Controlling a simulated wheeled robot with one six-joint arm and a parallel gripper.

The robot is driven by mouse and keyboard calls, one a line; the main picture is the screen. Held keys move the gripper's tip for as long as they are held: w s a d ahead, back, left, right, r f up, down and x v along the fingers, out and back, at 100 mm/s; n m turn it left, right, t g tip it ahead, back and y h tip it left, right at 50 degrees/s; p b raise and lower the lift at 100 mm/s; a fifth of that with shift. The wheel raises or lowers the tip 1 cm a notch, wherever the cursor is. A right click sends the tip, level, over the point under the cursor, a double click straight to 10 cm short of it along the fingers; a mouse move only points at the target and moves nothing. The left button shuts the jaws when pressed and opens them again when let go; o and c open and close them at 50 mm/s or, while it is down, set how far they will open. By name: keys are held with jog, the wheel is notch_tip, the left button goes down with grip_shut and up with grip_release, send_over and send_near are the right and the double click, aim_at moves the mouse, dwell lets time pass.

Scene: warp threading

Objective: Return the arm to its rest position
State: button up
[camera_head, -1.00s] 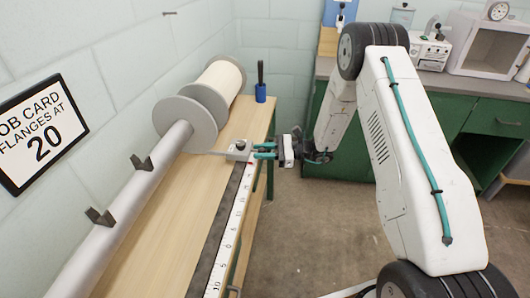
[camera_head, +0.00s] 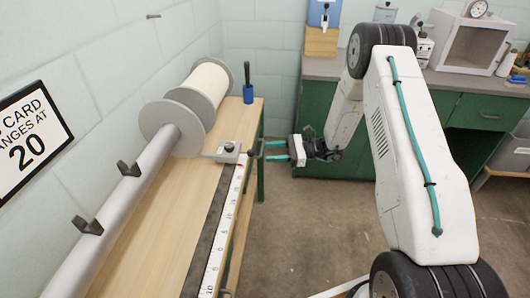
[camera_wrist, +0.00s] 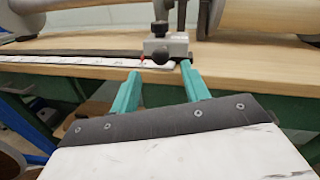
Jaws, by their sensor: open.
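My gripper (camera_head: 277,151) has two teal fingers, parted and empty, pointing left toward the bench edge in the head view. In the wrist view the open fingers (camera_wrist: 157,90) point at a grey sliding block with a dark knob (camera_wrist: 163,45). That block (camera_head: 229,152) sits on the ruled scale at the bench's front edge, with a gap between it and my fingertips in the head view. My white arm stands at the right, bent over, with a teal cable along it.
A wooden bench (camera_head: 150,215) carries a white scale (camera_head: 224,225), a long roller (camera_head: 120,210) and a flanged spool (camera_head: 209,84). A job card reading 20 (camera_head: 28,138) hangs left. Green cabinets (camera_head: 312,125) stand behind. Floor between is clear.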

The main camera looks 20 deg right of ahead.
dwell(0.4)
jog(key=s+a+r+n+g+h, duration=0.1)
jog(key=s+a+n+g+h, duration=0.1)
jog(key=s+n+g, duration=0.5)
jog(key=s+d+r+n+t+h, duration=0.1)
jog(key=s+r+n+h, duration=0.4)
jog(key=s+r, duration=0.8)
jog(key=s+d+r+n+t+h, duration=0.2)
jog(key=s+r+n+h, duration=0.4)
jog(key=s+r+h, duration=0.4)
jog(key=s+r+t, duration=0.1)
jog(key=s+r, duration=0.3)
jog(key=s, duration=0.5)
jog(key=shift+s+d+r+h, duration=0.15)
jog(key=shift+d+h, duration=0.05)
jog(key=shift+h, duration=0.1)
